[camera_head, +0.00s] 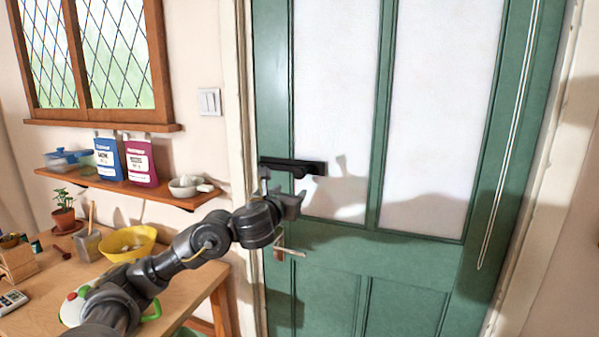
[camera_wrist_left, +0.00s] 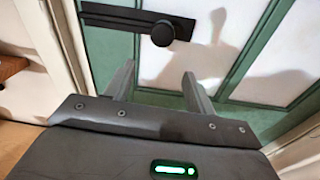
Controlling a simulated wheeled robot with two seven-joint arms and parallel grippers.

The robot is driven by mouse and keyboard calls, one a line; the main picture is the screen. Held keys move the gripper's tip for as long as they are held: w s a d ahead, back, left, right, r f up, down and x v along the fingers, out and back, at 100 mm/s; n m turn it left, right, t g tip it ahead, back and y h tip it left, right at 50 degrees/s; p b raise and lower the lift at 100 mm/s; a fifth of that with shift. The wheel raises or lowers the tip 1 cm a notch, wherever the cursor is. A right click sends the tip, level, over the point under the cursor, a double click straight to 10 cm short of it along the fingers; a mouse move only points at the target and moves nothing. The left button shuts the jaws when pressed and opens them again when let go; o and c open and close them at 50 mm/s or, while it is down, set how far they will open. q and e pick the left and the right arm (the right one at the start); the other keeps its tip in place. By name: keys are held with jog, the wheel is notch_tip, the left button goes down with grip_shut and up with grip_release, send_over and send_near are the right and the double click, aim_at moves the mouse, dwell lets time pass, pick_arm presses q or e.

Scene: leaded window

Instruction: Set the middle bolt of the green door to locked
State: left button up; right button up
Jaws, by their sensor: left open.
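The green door (camera_head: 330,255) stands shut in its cream frame, with two frosted panes. The middle bolt (camera_head: 292,166) is a black bar with a round knob, mounted across the door's left edge just below mid-pane height. In the left wrist view the bolt's knob (camera_wrist_left: 163,33) shows clearly above and beyond the fingers. My left gripper (camera_head: 282,190) is open, just below the bolt and apart from it. In the left wrist view its two fingers (camera_wrist_left: 158,90) are spread with nothing between them. My right gripper is in neither view.
A door handle (camera_head: 288,251) sits below the bolt, close to my left wrist. A shelf (camera_head: 140,188) with packets and a white bowl is left of the door. A table (camera_head: 205,268) with a yellow bowl (camera_head: 129,243) stands below it. A cord (camera_head: 508,150) hangs at right.

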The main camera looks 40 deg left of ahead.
aim_at(298, 175)
pick_arm(q)
jog(key=shift+m, duration=0.4)
jog(key=w+a, duration=0.1)
jog(key=w, duration=0.2)
jog(key=w+a+r, duration=0.1)
jog(key=w, duration=0.2)
jog(key=w+a+r, duration=0.1)
jog(key=w, duration=0.2)
jog(key=shift+a+r, duration=0.15)
jog(key=shift+a, duration=0.2)
grip_shut()
